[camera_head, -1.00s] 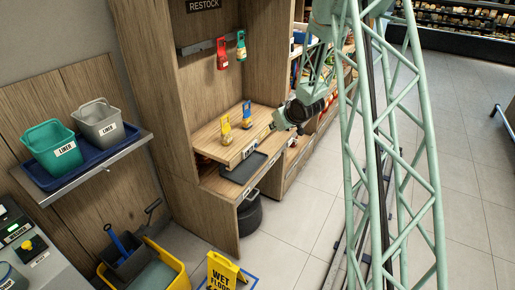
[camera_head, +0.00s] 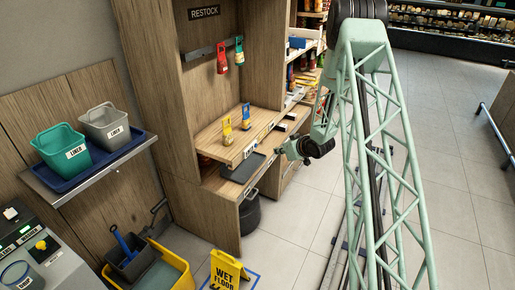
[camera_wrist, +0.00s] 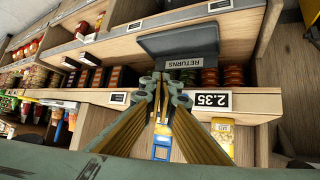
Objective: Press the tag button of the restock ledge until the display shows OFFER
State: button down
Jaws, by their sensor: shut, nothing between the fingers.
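The restock ledge (camera_head: 222,139) is a wooden shelf under the RESTOCK sign (camera_head: 204,13). In the wrist view its front edge carries a white price display (camera_wrist: 210,99) reading 2.35 and a smaller dark-framed label (camera_wrist: 118,98). I cannot make out the tag button; my fingers hide part of the edge. My gripper (camera_head: 281,150) is shut and empty, in front of the ledge's right part in the head view and apart from it as far as I can tell. In the wrist view the closed fingertips (camera_wrist: 164,85) lie over the edge, left of the display.
Yellow (camera_head: 227,131) and blue (camera_head: 246,116) items stand on the ledge; red (camera_head: 222,57) and green (camera_head: 239,50) ones hang above. A wet-floor sign (camera_head: 227,271) stands in front. Clear floor (camera_head: 300,215) lies to the right.

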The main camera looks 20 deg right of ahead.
jog(key=shift+s+f, duration=0.4)
jog(key=shift+f, duration=0.25)
jog(key=shift+w, duration=0.1)
jog(key=w+a, duration=0.5)
jog(key=w, duration=0.1)
jog(key=shift+w+a, duration=0.2)
jog(key=shift+w, duration=0.15)
dwell(0.5)
jog(key=shift+w+a, duration=0.5)
jog(key=shift+w, duration=0.2)
dwell(3.0)
jog(key=shift+s+d, duration=0.1)
jog(key=shift+s+d+b, duration=0.3)
jog(key=shift+s+d, duration=0.05)
jog(key=shift+s, duration=0.2)
jog(key=shift+s+d, duration=0.1)
dwell(0.4)
jog(key=shift+s+d, duration=0.75)
jog(key=shift+s, duration=0.2)
jog(key=shift+s+d, duration=0.75)
jog(key=shift+s, duration=0.2)
